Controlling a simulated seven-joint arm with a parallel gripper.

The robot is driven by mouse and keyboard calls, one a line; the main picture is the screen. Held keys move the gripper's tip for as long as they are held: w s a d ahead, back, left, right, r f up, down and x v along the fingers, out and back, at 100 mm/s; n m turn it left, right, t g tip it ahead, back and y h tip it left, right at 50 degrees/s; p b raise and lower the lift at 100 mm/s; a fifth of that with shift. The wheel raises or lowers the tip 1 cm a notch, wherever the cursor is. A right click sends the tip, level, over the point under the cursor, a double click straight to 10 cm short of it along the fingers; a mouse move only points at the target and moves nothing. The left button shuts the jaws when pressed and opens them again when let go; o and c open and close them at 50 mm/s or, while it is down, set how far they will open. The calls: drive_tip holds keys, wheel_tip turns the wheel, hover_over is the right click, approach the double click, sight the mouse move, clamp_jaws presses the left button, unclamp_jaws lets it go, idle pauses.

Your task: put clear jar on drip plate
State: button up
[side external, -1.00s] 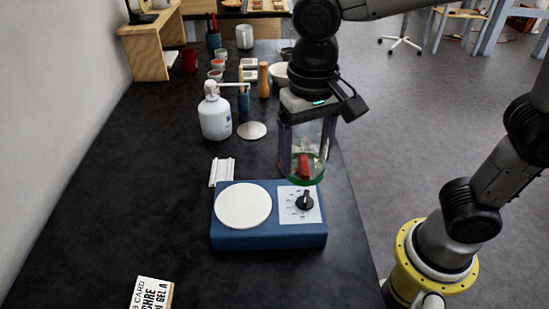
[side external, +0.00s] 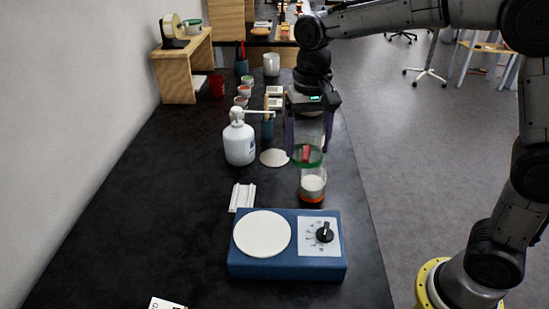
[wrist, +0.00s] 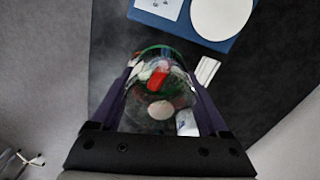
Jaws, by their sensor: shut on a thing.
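My gripper (side external: 309,146) is shut on the clear jar (side external: 311,128), one finger on each side. The jar is see-through, with a green ring at its lower end and a red piece visible inside. It is held in the air above the right part of the dark table. In the wrist view the jar (wrist: 152,88) fills the space between the fingers. A flat pale round disc, apparently the drip plate (side external: 274,158), lies left of the jar in the side view, beside the white bottle. I cannot tell the exact height of the jar.
A jar with white contents and an orange base (side external: 313,187) shows below the held jar. The white pump bottle (side external: 239,145) stands left of the disc, its spout reaching right. A blue device with a white round top (side external: 287,260) and a white rail (side external: 242,197) are nearer.

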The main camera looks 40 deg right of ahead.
drive_tip(key=w+d+f+m, duration=0.3)
drive_tip(key=d+f, duration=0.1)
drive_tip(key=d, duration=0.5)
drive_tip(key=w+f, duration=0.3)
drive_tip(key=w, duration=0.1)
drive_tip(key=w+f, duration=0.3)
drive_tip(key=w, duration=0.2)
drive_tip(key=w+d+f, duration=0.1)
drive_tip(key=w+f, duration=0.2)
drive_tip(key=w, duration=0.1)
drive_tip(key=shift+w, duration=0.2)
drive_tip(key=shift+w+f, duration=0.2)
drive_tip(key=shift+f, duration=1.55)
drive_tip(key=shift+f, duration=0.15)
drive_tip(key=o, duration=1.5)
drive_tip(key=shift+f, duration=0.1)
